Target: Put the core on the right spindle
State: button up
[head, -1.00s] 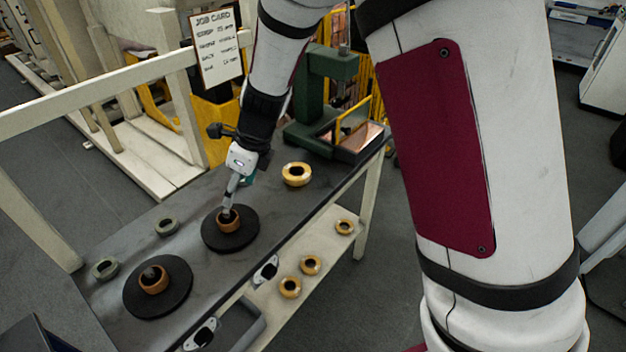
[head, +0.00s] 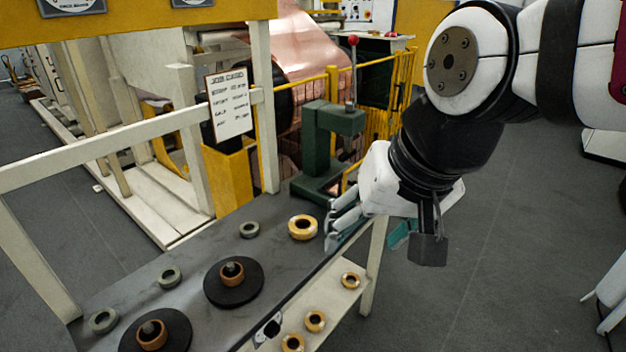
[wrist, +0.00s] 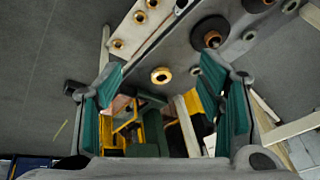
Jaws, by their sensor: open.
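The right spindle (head: 232,267) is a dark peg on a round black plate (head: 213,291) on the bench. A brown core (head: 233,280) sits around that peg, low on the plate. The same plate (wrist: 202,22) and core (wrist: 213,40) show at the top of the wrist view. The left spindle's black plate (head: 128,336) also carries a brown core (head: 152,341) around its peg, partly cut off by the picture's lower edge. My gripper (head: 370,235) is open and empty, above and right of the bench edge, clear of both spindles. Its teal-padded fingers (wrist: 160,95) are spread wide.
A yellow ring (head: 303,240) lies on the bench nearest my gripper. Several grey rings (head: 169,277) lie along the back. More yellow rings (head: 315,322) lie on the lower shelf (head: 338,304). A green press (head: 325,150) stands at the bench's far end.

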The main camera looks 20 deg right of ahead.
jog(key=s+n, duration=0.1)
jog(key=s+d+n, duration=0.1)
jog(key=s+d+n+h, duration=0.1)
jog(key=s, duration=0.1)
jog(key=shift+d, duration=0.25)
dwell(1.1)
